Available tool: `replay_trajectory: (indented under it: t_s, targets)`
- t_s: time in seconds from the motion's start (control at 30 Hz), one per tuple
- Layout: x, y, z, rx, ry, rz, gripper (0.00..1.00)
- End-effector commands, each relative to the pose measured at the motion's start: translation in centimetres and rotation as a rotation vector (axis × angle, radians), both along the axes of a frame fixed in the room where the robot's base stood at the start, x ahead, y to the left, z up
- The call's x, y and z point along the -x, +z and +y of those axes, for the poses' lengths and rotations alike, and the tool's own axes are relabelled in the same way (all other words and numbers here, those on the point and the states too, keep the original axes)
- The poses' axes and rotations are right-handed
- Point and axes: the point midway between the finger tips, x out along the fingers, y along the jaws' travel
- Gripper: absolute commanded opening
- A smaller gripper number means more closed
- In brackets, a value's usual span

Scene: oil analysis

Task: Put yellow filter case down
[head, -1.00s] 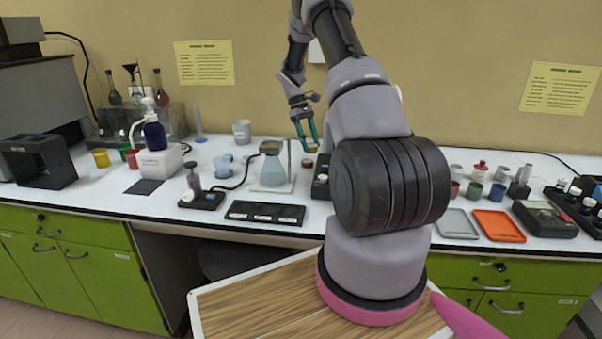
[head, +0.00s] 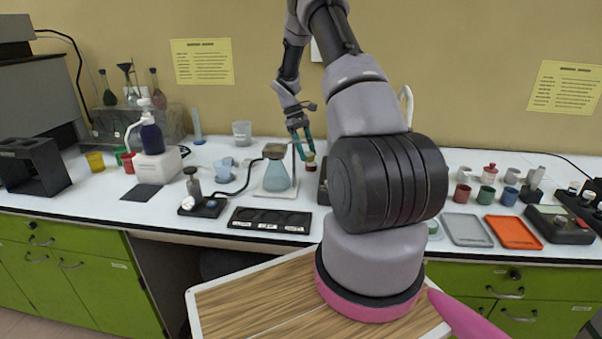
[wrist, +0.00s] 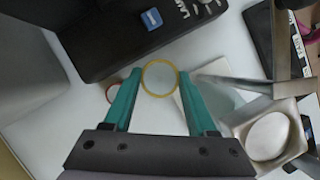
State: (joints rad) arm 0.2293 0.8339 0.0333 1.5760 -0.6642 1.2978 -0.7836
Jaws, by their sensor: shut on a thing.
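The yellow filter case is a round, pale disc with a yellow rim (wrist: 160,77), held between the teal fingertips of my gripper (wrist: 158,79) in the wrist view. In the head view my gripper (head: 303,150) is at the back of the bench, just right of the flask, with the small case (head: 310,157) at its tips. A red-rimmed round item (wrist: 111,93) shows partly beside the left finger in the wrist view. I cannot tell whether the yellow case touches the bench or the red item.
A flask with bluish liquid (head: 273,178) on a stand is close on the left. A black device (wrist: 130,30) lies beyond the fingertips in the wrist view. A black tray (head: 270,220) is at the front edge. White bench surface shows around the case.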

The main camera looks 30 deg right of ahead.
Motion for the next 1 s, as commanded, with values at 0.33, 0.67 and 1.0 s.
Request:
replay_trajectory:
  t_s: [0.33, 0.67, 1.0]
  targets:
    - [0.0, -4.6, 0.0, -0.001, 0.000, 0.001, 0.05]
    - [0.0, -8.0, 0.1, -0.001, 0.000, 0.000, 0.05]
    - [0.0, -8.2, 0.0, -0.001, 0.000, 0.000, 0.70]
